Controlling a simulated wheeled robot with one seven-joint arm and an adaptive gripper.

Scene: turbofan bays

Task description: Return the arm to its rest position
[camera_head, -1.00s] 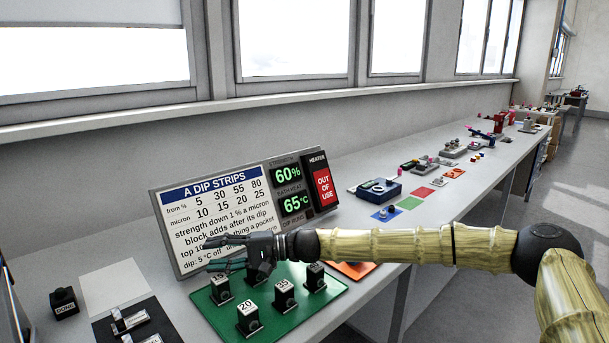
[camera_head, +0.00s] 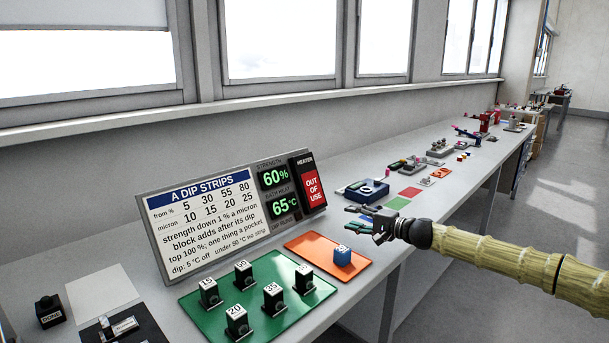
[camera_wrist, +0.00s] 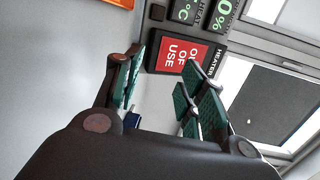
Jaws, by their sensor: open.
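My gripper (camera_head: 366,222) is open and empty in the head view, with its dark green-padded fingers pointing left above the bench. My arm stretches from the right edge of the head view, over the bench front and aisle.
The green mat (camera_head: 205,311) holds several numbered black blocks. The display panel (camera_head: 230,232) stands behind them. A blue device (camera_head: 367,190) sits beyond my gripper. The aisle is clear.

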